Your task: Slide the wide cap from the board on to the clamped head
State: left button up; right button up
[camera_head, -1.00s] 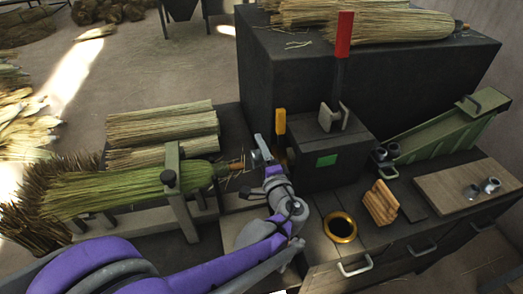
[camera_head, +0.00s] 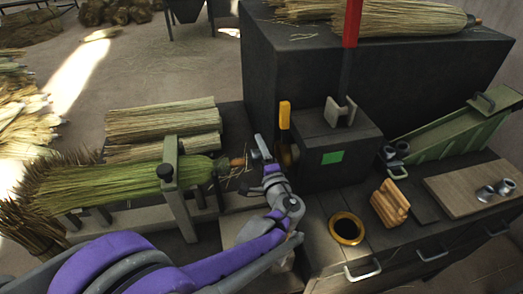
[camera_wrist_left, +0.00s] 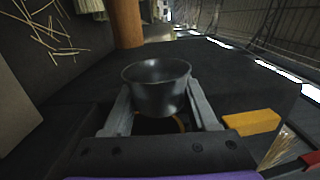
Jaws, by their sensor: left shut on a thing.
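The clamped head (camera_head: 120,183) is a green broom bundle lying flat in a grey clamp at the left, with a short brown wooden stub (camera_head: 238,162) at its right end. The stub also shows at the top of the left wrist view (camera_wrist_left: 127,22). My left gripper (camera_head: 262,148) is just right of the stub. In the left wrist view its two fingers are shut on the wide cap (camera_wrist_left: 157,88), a dark grey metal cup with its open mouth showing. The cap is apart from the stub. In the head view the cap cannot be made out clearly. My right gripper is not in view.
A dark box with a green patch (camera_head: 332,157) and an orange-handled tool (camera_head: 284,115) stand close right of my gripper. A brass-rimmed hole (camera_head: 346,240) and a wooden block (camera_head: 382,208) are nearer.

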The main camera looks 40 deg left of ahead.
pick_arm(q)
jog(key=s+a+f, duration=0.2)
jog(key=s+a, duration=0.3)
jog(key=shift+s+a, duration=0.4)
dwell(0.8)
dwell(0.6)
jog(key=o, duration=1.4)
jog(key=v, duration=1)
jog(key=shift+s+d+p, duration=0.25)
jog(key=shift+d+p, duration=0.05)
jog(key=shift+p, duration=0.05)
